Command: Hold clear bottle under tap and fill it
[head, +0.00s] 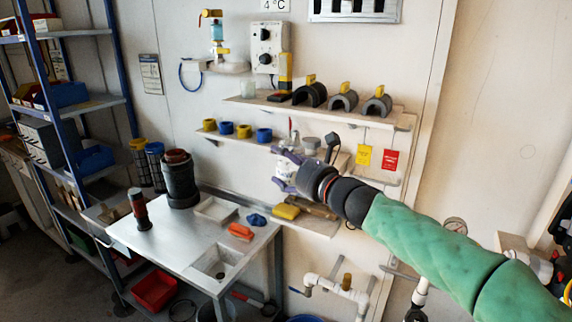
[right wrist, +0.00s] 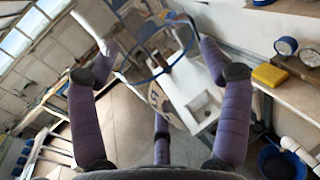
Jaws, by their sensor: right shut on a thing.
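My right gripper (head: 285,168), with purple fingers, is at the end of the green-sleeved arm in the head view, in front of the lower wall shelf. It is shut on a clear bottle, whose pale body (head: 286,172) shows partly between the fingers. In the right wrist view the fingers (right wrist: 160,75) stand around the see-through bottle, which has a blue ring (right wrist: 150,78); its outline is hard to tell from the background. A white pipe tap (head: 322,284) is low on the wall, below and apart from the gripper. My left gripper is not in view.
A blue bucket (right wrist: 281,162) stands below the tap. A steel table with a sink (head: 218,262) is left of it. Wall shelves (head: 400,118) carry several parts. A yellow sponge (head: 286,211) lies on the low shelf.

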